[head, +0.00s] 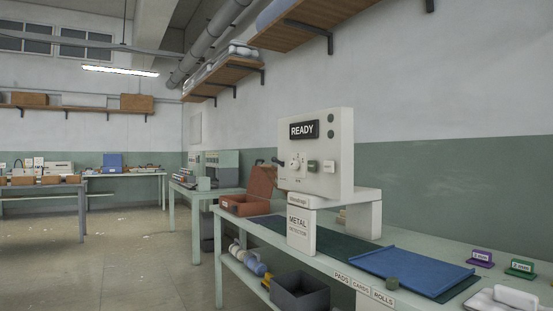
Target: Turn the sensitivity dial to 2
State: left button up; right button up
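The metal detection machine (318,130) is a cream box with a READY display (303,130), standing on a raised bridge at the back of the green bench. The sensitivity dial appears to be the small pale round knob (295,163) on its front panel. Its marks and pointer are too small to read. A dark lever or handle (278,162) sits just left of the knob, and small dark buttons or labels (313,166) sit to its right. Neither of my grippers is in view.
A dark bin (300,296) is on the shelf below. Open floor (130,265) lies to the left.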

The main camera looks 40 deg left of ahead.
aim_at(293, 165)
jog(key=u, duration=1.35)
jog(key=i+j, duration=0.4)
